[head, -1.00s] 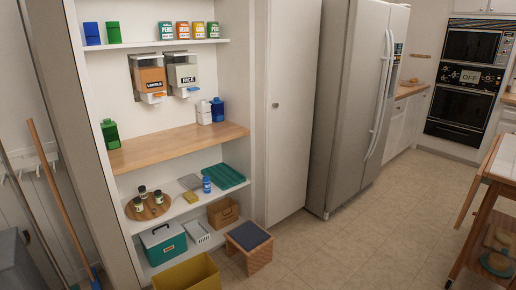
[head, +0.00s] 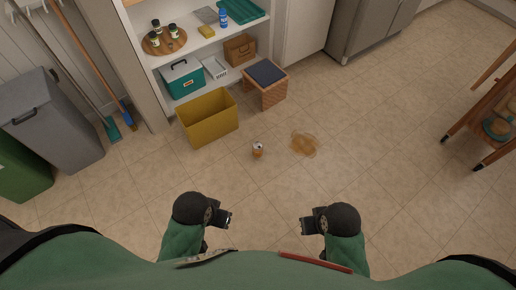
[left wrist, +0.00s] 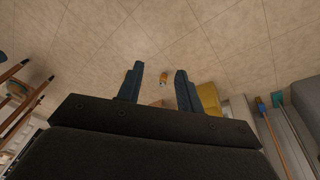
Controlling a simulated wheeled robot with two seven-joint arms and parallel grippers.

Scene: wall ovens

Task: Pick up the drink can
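A small orange-and-white drink can (head: 258,149) is on the tiled floor in the head view, apparently upright. It also shows small in the left wrist view (left wrist: 163,78), seen between the fingers but well beyond them. My left gripper (head: 226,219) is near the bottom of the head view, left of the can and apart from it. Its two fingers stand apart and empty in the left wrist view (left wrist: 158,86). My right gripper (head: 304,225) is to the right of the can and also apart from it; its finger gap is too small to make out.
A brown spill (head: 305,143) lies on the floor right of the can. A yellow bin (head: 209,119) and a stool with a dark top (head: 264,82) stand behind it. A wooden cart (head: 497,118) is at the right. Floor around the can is otherwise clear.

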